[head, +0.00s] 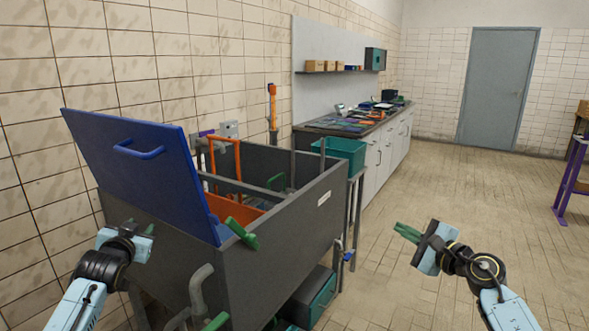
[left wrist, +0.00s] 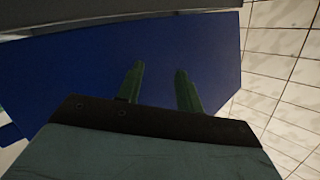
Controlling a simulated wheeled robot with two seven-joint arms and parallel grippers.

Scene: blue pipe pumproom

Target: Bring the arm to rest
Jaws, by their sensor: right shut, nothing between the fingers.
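My left gripper (head: 138,228) is at the lower left in the head view, in front of the grey tank's left end and below the raised blue lid (head: 140,180). In the left wrist view its two green fingers (left wrist: 160,80) stand apart with nothing between them. The blue panel (left wrist: 60,75) fills the background beyond them; I cannot tell the distance. My right gripper (head: 407,232) is at the lower right in the head view, over open floor. Its green fingers are together, pointing left, and empty.
The grey tank (head: 285,235) stands between my arms, with an orange part (head: 232,210) inside and a grey pipe (head: 200,290) at its front. A teal bin (head: 340,152) and a long workbench (head: 385,140) stand behind it.

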